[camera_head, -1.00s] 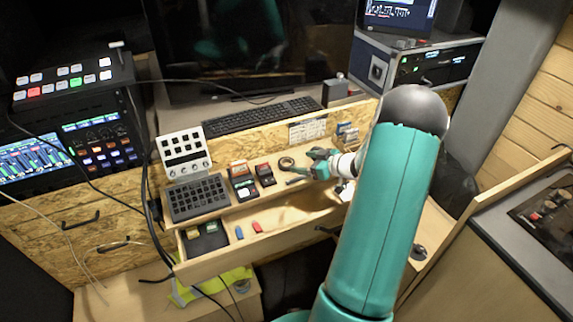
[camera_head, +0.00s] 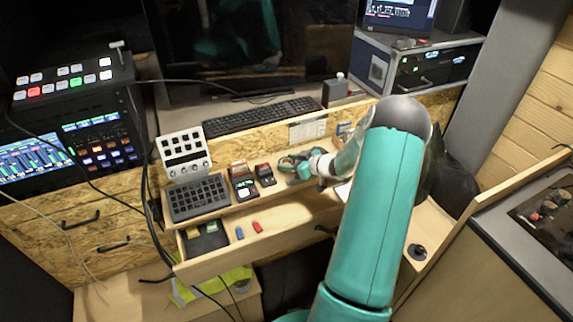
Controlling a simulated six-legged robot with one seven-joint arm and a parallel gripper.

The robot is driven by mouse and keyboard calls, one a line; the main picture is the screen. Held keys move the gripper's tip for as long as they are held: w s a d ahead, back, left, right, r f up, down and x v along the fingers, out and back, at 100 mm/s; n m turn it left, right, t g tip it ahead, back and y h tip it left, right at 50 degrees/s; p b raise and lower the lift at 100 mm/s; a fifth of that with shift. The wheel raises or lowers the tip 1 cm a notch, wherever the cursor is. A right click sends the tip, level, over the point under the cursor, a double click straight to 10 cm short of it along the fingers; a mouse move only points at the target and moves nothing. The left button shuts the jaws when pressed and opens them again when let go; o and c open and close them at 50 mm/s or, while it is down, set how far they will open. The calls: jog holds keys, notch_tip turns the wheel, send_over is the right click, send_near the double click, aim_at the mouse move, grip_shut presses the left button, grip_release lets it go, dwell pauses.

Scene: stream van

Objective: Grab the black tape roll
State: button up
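The black tape roll (camera_head: 284,164) lies on the narrow wooden shelf above the open drawer, right of the small red and black devices. Only part of it shows, since my gripper covers its right side. My gripper (camera_head: 291,161) is at the roll, reaching in from the right with its teal fingers low over the shelf. The fingertips overlap the roll in the picture. I cannot tell whether they touch it, or whether they are open or shut.
A keypad panel (camera_head: 198,197) and small red and black devices (camera_head: 242,183) stand left of the roll. The open drawer (camera_head: 215,262) below holds small coloured items. A keyboard (camera_head: 262,115) lies behind the shelf's raised back board.

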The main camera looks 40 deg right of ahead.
jog(key=c, duration=0.4)
jog(key=shift+r, duration=0.1)
